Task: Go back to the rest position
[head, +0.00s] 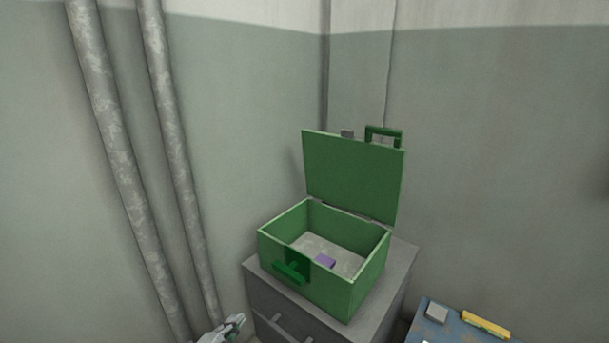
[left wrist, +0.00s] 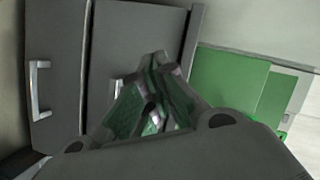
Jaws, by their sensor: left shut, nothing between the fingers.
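My left gripper (head: 234,322) is at the bottom edge of the head view, low in front of the grey cabinet and left of it. It also fills the middle of the left wrist view (left wrist: 158,62), where its fingertips meet with nothing between them. It is shut and empty, apart from the cabinet and the box. My right gripper is not in view.
A green box (head: 330,292) with its lid (head: 352,178) open stands on the grey cabinet (head: 397,285). A purple block (head: 325,261) lies inside. A blue surface (head: 455,331) with small items is at lower right. Two pipes (head: 125,170) run along the left wall.

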